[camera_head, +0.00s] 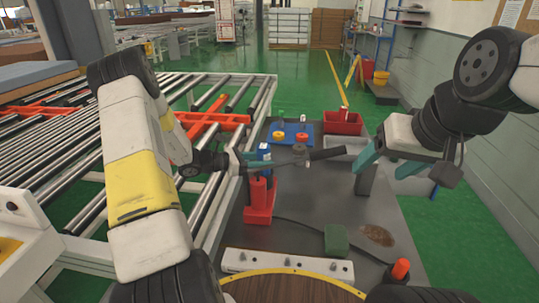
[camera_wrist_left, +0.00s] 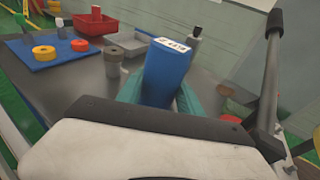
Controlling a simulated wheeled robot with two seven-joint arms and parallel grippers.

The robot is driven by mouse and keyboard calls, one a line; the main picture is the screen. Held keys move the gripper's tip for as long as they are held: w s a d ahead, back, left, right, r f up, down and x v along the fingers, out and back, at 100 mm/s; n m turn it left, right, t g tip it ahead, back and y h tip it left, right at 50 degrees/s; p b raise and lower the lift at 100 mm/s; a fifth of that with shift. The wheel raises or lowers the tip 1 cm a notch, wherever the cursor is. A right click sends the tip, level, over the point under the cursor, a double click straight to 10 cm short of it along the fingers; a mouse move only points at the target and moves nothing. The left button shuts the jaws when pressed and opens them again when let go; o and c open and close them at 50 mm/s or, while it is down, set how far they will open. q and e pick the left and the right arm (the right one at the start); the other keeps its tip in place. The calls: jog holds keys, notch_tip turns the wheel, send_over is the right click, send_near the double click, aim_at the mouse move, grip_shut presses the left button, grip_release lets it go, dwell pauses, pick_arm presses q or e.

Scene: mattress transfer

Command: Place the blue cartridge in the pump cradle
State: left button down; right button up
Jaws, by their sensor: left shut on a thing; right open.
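The blue cartridge (camera_head: 264,152) has a white label on its top end. My left gripper (camera_head: 250,160) is shut on it, with a teal finger on each side in the left wrist view (camera_wrist_left: 160,94). In the head view the cartridge is just above the red pump cradle (camera_head: 260,207), which stands on the grey table. I cannot tell whether they touch. A dark lever with a thick grip (camera_head: 328,153) extends to the right near the cradle. My right gripper (camera_head: 381,172) is open and empty above the table's right side.
A blue mat (camera_head: 290,128) with yellow and orange rings, a red bin (camera_head: 342,122) and a grey tray (camera_head: 343,142) are at the table's back. A green block (camera_head: 338,240) and an orange-topped item (camera_head: 400,269) are near the front. A roller conveyor (camera_head: 80,165) borders the left.

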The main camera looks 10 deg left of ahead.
pick_arm(q)
jog(key=shift+f, duration=0.2)
jog(key=shift+f, duration=0.5)
jog(key=c, duration=0.8)
grip_release()
jog(key=shift+o, duration=0.2)
jog(key=shift+r, duration=0.15)
jog(key=r+v, duration=0.1)
jog(key=v, duration=1.1)
jog(key=shift+s, duration=0.1)
